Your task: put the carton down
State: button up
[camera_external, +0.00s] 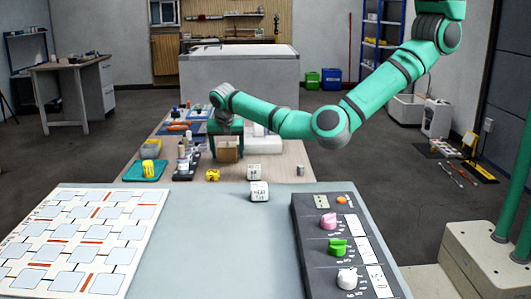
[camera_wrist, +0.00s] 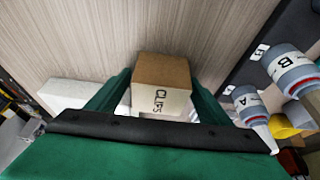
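The carton (camera_wrist: 163,72) is a small box with a brown face and a white face lettered "CLIPS". In the wrist view it sits between the two green fingers of my gripper (camera_wrist: 161,84), which press against its left and right sides. In the external view the carton (camera_external: 228,149) shows brown below my gripper (camera_external: 226,132), over the wooden table (camera_external: 285,157). I cannot tell whether its underside touches the table. Its far side is hidden.
Bottles (camera_wrist: 292,72) stand close on the right in the wrist view. A teal tray (camera_external: 135,172) with a yellow item (camera_external: 148,168) and a yellow block (camera_external: 212,175) lie nearby. A white labelled cube (camera_external: 254,172) stands to the right. Bare wood lies ahead in the wrist view.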

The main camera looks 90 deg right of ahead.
jog(key=v, duration=1.2)
jog(key=shift+r, duration=0.2)
